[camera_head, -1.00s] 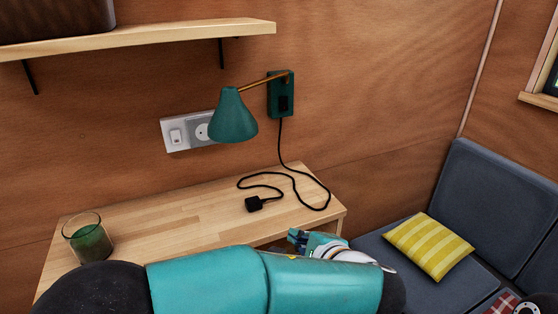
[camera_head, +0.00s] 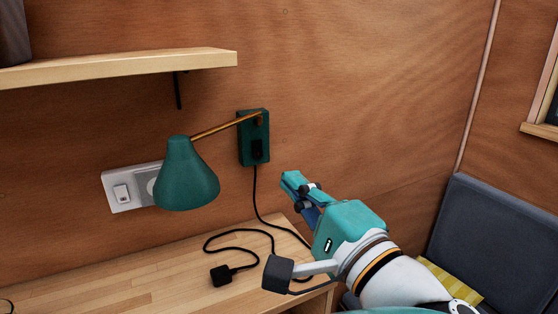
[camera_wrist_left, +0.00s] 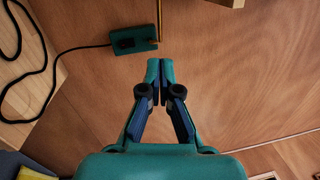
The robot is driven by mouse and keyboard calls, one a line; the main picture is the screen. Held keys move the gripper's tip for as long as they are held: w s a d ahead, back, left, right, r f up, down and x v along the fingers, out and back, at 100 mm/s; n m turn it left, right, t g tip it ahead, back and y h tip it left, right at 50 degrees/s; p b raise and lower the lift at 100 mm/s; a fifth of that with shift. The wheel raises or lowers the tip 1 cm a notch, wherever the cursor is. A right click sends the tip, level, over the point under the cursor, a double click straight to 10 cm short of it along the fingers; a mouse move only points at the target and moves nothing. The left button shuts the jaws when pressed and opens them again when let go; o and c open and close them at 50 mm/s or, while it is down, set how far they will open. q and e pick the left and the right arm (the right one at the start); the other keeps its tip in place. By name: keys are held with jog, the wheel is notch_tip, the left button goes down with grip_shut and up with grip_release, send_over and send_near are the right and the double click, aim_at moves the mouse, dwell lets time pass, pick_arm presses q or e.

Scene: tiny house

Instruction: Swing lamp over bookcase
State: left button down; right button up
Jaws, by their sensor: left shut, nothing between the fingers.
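The lamp has a green cone shade (camera_head: 186,176) on a thin brass arm (camera_head: 225,126), which runs to a green wall box (camera_head: 254,137). The shade hangs left of the box, in front of the socket plate. The bookcase top is a pale wooden surface (camera_head: 150,283) below the lamp. My left gripper (camera_head: 288,180) is shut and empty, to the right of the wall box and apart from it. In the left wrist view, its fingertips (camera_wrist_left: 160,70) meet just below the wall box (camera_wrist_left: 133,40) and the brass arm. The shade is out of that view. My right gripper is not visible.
A black cord runs from the box to a plug (camera_head: 221,275) lying on the wooden top. A wall shelf (camera_head: 120,68) hangs at the upper left. A socket plate (camera_head: 120,187) is behind the shade. A grey sofa (camera_head: 487,235) with a yellow cushion (camera_head: 455,285) stands at the right.

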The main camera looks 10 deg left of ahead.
pick_arm(q)
jog(key=s+a+p+x, duration=0.1)
jog(key=a+p+x, duration=0.1)
jog(key=x, duration=1)
jog(key=shift+s+r+p, duration=0.25)
jog(key=shift+s+p, duration=0.05)
jog(key=shift+p, duration=0.2)
jog(key=a+b, duration=0.3)
jog(key=a, duration=0.1)
jog(key=shift+w+a, duration=0.15)
jog(key=shift+w, duration=0.05)
